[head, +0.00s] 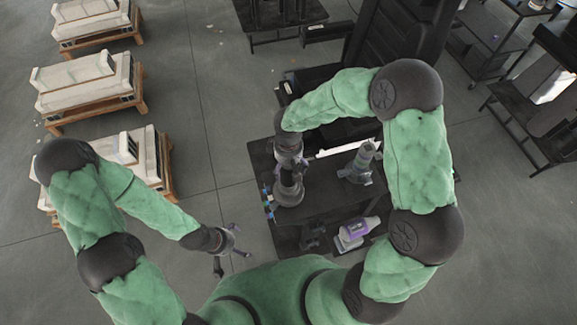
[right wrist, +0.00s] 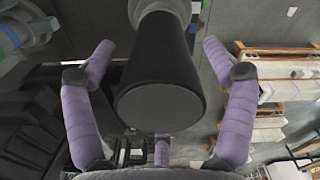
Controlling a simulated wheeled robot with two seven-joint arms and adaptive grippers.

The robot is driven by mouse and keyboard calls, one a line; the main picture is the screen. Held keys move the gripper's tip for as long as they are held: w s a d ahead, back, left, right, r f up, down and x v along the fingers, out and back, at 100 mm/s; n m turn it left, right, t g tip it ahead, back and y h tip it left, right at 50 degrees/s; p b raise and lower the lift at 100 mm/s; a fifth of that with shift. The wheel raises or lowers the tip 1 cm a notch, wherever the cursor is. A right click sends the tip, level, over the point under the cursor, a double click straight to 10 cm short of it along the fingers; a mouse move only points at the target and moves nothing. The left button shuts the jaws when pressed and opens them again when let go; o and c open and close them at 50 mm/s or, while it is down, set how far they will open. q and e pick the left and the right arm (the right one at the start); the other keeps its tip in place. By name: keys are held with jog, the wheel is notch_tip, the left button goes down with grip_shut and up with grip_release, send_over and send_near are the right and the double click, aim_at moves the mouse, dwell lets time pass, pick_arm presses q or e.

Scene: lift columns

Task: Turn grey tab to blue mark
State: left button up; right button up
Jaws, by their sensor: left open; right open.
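My right gripper (head: 288,167) is over the dark bench, its fingers hard to make out in the head view. In the right wrist view, the purple fingers of my right gripper (right wrist: 158,60) are open on either side of a black tapered cylinder (right wrist: 160,85), with gaps on both sides. A dark round part (head: 289,191) stands below the gripper in the head view. Small blue pieces (head: 268,195) sit at the bench's left edge. I cannot single out the grey tab or tell which blue piece is the mark. My left gripper (head: 232,250) is open and empty, left of the bench.
A grey-green upright fitting (head: 361,163) stands on the bench (head: 328,203), right of my right gripper. A purple and white device (head: 354,232) is at the front. Wooden pallets with pale blocks (head: 92,82) stand at the left. Open floor (head: 205,130) lies between.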

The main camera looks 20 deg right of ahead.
jog(key=shift+w+f, duration=0.1)
jog(key=shift+f, duration=0.3)
